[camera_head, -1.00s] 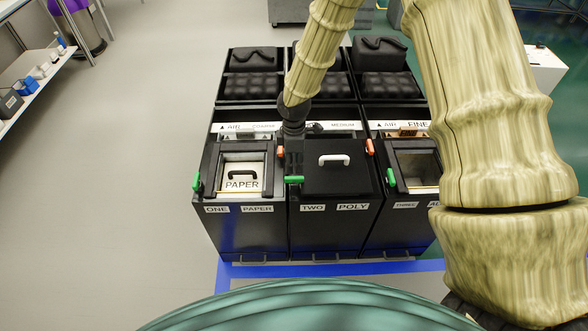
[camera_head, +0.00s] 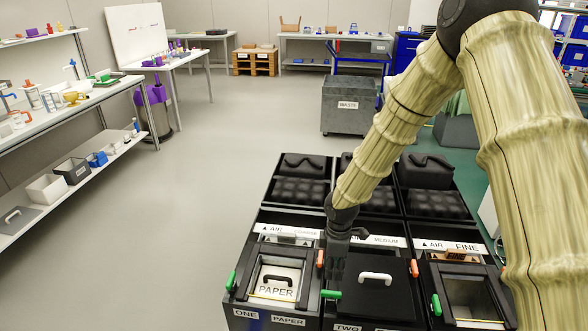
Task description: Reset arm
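My gripper (camera_head: 338,265) is dark and hangs from my pale wood-textured arm, pointing down over the cabinet row between the ONE PAPER unit (camera_head: 277,287) and the TWO unit (camera_head: 372,290). It is dark against the black cabinets, and I cannot make out its fingers or any gap between them. I see no object clearly held in it, and I cannot tell whether it touches the cabinets. The TWO unit has a closed black lid with a white handle (camera_head: 376,277). The PAPER panel has a black handle.
The third unit (camera_head: 470,295) has a window-like opening and stands on the right, partly behind my arm. Green and orange latches flank the units. A grey WASTE bin (camera_head: 348,107) stands beyond. Shelves (camera_head: 60,150) line the left. Grey floor (camera_head: 190,220) left of the cabinets is clear.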

